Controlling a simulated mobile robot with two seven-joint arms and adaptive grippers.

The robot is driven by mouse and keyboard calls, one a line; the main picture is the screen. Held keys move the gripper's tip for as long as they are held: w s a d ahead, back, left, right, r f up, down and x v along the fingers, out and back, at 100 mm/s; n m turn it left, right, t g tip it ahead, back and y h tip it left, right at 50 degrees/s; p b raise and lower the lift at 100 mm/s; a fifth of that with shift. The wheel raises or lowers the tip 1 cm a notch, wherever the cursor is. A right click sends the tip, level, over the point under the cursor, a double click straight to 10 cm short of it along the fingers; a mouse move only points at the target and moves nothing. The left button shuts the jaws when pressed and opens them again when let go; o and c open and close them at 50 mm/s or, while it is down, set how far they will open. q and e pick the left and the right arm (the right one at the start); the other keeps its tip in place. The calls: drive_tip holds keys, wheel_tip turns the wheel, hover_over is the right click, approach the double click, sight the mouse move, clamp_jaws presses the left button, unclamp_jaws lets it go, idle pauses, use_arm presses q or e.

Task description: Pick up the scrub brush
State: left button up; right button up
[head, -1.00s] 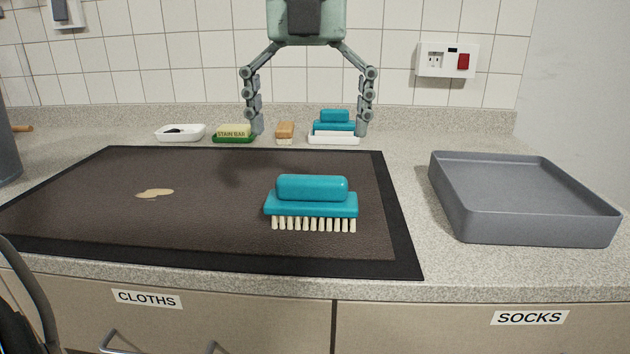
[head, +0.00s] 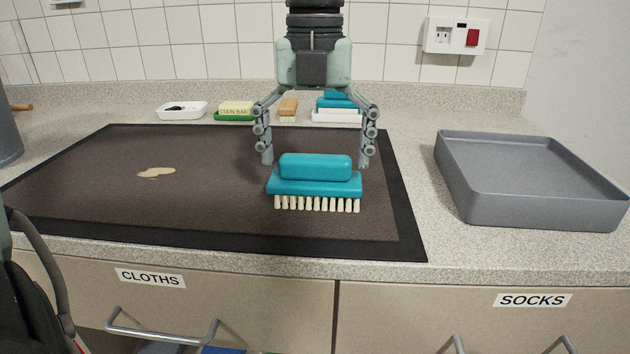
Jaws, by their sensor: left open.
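The scrub brush (head: 315,186) has a teal handle and base with cream bristles. It rests bristles down on the dark mat (head: 215,215), right of the mat's middle. My left gripper (head: 315,162) points down with its fingers spread wide and empty. Its fingertips show at either side of the brush's handle, just past its far edge. I cannot tell their exact height, and nothing is gripped. A similar teal brush (head: 338,103) lies on a white dish at the back, partly hidden by the gripper. My right gripper is not in view.
A grey tray (head: 535,212) stands empty at the right. A white dish (head: 182,110), a stain bar (head: 236,109) and a small wooden brush (head: 288,106) line the back.

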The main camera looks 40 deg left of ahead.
sight(309, 154)
use_arm(q)
drive_tip(key=c, duration=1.1)
drive_tip(key=shift+o, duration=0.2)
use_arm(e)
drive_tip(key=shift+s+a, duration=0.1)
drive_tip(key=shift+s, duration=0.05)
use_arm(q)
drive_tip(key=shift+r, duration=0.1)
drive_tip(key=shift+r, duration=0.5)
drive_tip(key=r, duration=0.2)
drive_tip(key=a+r, duration=0.1)
drive_tip(key=shift+r, duration=0.35)
drive_tip(key=a+r, duration=0.6)
drive_tip(key=a, duration=0.4)
drive_tip(key=shift+s+a, duration=0.3)
drive_tip(key=shift+a, duration=0.05)
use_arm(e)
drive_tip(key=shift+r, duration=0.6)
